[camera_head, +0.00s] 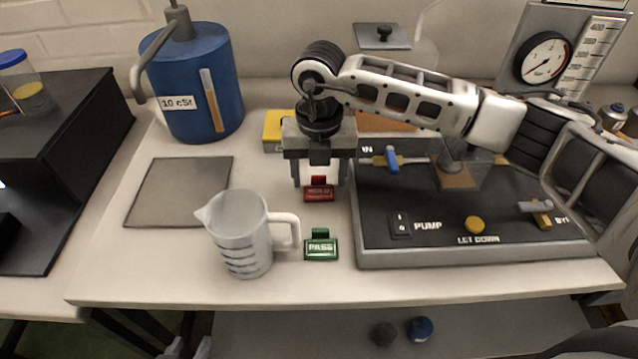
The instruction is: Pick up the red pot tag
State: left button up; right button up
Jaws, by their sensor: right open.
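The red pot tag (318,194) lies on the white bench, with small white lettering and a raised tab at its back. My right gripper (320,183) comes in from the right and points down over the tag. Its fingers are apart, one on each side of the tag's tab. I cannot tell whether they touch it. The green tag marked PASS (321,247) lies nearer the bench's front edge. My left gripper is not in view.
A clear measuring jug (240,236) stands left of the green tag. A grey mat (180,191) and a blue container (207,110) are further left. The black pump panel (440,215) fills the right. A yellow block (273,131) stands behind the gripper.

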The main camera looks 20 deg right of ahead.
jog(key=shift+f, duration=0.85)
jog(key=c, duration=0.7)
jog(key=shift+r, duration=0.1)
